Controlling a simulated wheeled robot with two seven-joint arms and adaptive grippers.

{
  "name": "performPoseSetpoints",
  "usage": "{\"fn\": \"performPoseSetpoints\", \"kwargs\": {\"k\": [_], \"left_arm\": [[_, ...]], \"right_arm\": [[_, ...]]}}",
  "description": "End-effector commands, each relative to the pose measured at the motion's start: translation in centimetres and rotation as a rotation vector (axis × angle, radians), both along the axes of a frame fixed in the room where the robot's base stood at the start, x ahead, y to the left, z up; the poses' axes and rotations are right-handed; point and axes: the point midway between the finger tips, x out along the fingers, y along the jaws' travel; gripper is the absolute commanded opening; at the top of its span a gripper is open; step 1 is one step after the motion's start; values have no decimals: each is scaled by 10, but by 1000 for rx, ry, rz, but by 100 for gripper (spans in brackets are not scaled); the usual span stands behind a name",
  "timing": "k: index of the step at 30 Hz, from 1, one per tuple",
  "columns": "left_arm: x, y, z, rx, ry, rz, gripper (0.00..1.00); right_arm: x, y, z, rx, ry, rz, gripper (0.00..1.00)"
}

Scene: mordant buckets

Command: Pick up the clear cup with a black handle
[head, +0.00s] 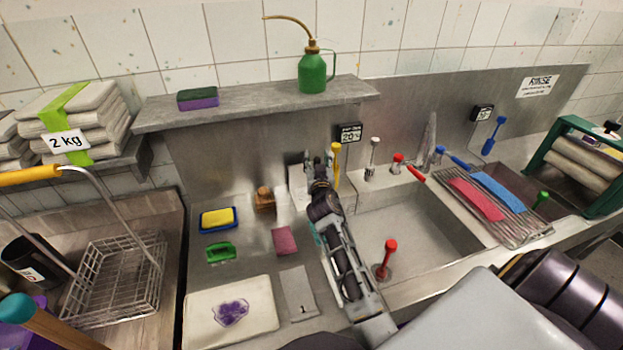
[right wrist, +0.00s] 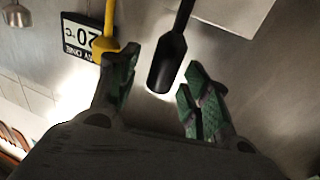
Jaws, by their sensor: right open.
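A black handle (right wrist: 168,65) shows upright in the right wrist view, between the spread fingers of my right gripper (right wrist: 160,82). The handle is wide and rounded at its lower end and narrows towards the top edge. I cannot make out a clear cup body on it. In the head view my right gripper (head: 320,160) is at the steel back wall, left of the sink basin. It is open and apparently holds nothing. The handle is not distinct there, as the gripper and arm cover that spot. My left gripper is not in view.
A yellow-handled tool (head: 337,153) and a temperature display (head: 348,132) are close right of the gripper. A grey shelf (head: 245,110) with a green oil can (head: 312,72) is above. A wooden block (head: 264,199) and a pink pad (head: 285,240) are left.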

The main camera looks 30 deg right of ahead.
Motion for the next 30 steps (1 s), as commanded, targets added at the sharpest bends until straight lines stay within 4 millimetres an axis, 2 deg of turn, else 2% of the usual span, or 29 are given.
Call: {"fn": "performPoseSetpoints", "kwargs": {"k": [16,27,30], "left_arm": [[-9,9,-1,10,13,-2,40],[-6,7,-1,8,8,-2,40],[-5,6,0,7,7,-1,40]], "right_arm": [[-1,0,0,0,1,-1,48],[-1,0,0,-1,0,-1,2],[-1,0,0,-1,0,-1,0]]}}
